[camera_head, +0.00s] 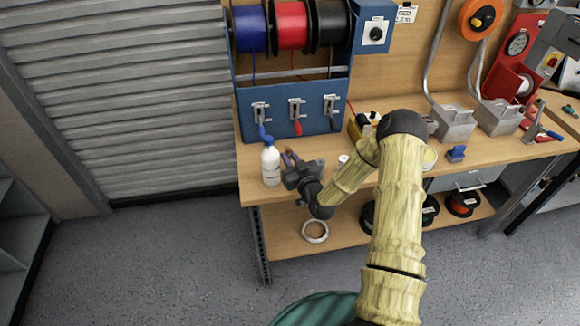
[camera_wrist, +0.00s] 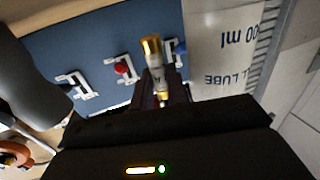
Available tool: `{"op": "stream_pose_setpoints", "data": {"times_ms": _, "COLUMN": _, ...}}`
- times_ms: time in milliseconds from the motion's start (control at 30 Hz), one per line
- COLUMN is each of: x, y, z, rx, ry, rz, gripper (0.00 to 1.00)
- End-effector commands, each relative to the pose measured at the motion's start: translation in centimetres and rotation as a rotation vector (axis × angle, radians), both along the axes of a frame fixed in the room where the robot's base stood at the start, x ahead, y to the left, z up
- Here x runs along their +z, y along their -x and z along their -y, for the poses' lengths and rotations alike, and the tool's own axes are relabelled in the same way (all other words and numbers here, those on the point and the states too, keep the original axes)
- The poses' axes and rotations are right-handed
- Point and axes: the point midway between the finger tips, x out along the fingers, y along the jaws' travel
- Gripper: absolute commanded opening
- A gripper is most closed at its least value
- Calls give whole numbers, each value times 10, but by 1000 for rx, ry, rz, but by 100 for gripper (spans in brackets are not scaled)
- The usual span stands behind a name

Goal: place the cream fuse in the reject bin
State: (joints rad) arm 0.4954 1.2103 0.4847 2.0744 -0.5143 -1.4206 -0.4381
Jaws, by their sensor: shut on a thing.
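My gripper (camera_wrist: 160,92) is shut on a fuse (camera_wrist: 157,74) with a gold end cap and a pale body, seen in the wrist view. The lower part of the fuse is hidden between the fingers. In the head view my gripper (camera_head: 289,163) is over the left front part of the workbench, just right of a white bottle (camera_head: 270,164). The fuse is too small to make out clearly there. No bin marked as reject can be read in either view. A teal round thing (camera_head: 312,309) shows at the bottom edge of the head view; I cannot tell what it is.
The lube bottle (camera_wrist: 225,55) stands close to the gripper. Behind is a blue panel (camera_head: 290,90) with levers and wire spools. A lower shelf (camera_head: 283,237) holds a white ring (camera_head: 315,230). Grey boxes (camera_head: 455,121) stand farther right. Floor at left is clear.

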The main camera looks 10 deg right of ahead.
Motion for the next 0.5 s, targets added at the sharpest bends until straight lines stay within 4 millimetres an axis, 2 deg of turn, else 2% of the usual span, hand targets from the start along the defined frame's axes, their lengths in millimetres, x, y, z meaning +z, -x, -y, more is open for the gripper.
{"op": "stream_pose_setpoints", "data": {"times_ms": 267, "x": -1, "y": 0, "z": 0, "rx": 0, "ry": 0, "rz": 0, "gripper": 0}}
{"op": "stream_pose_setpoints", "data": {"times_ms": 500, "x": -29, "y": 0, "z": -1, "rx": 0, "ry": -1, "rz": -3, "gripper": 0}}
